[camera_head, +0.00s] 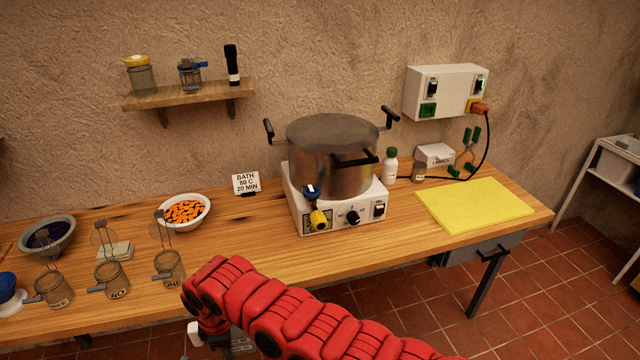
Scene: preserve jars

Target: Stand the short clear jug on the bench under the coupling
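A steel pot (330,158) stands on a white hotplate unit (338,208). I cannot make out a short clear jug with certainty in this view. My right arm, red, reaches in from the lower right across the bench front. Its gripper (222,342) is at the bottom edge, partly hidden and cut off, so its fingers and anything in them cannot be judged. My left gripper is not in view.
Several open clear jars, one marked here (110,280), stand at the bench's left. Bowls (185,212) sit behind them. A yellow mat (474,205) lies to the right. A shelf (188,95) holds jars and a black torch. The wood in front of the hotplate looks clear.

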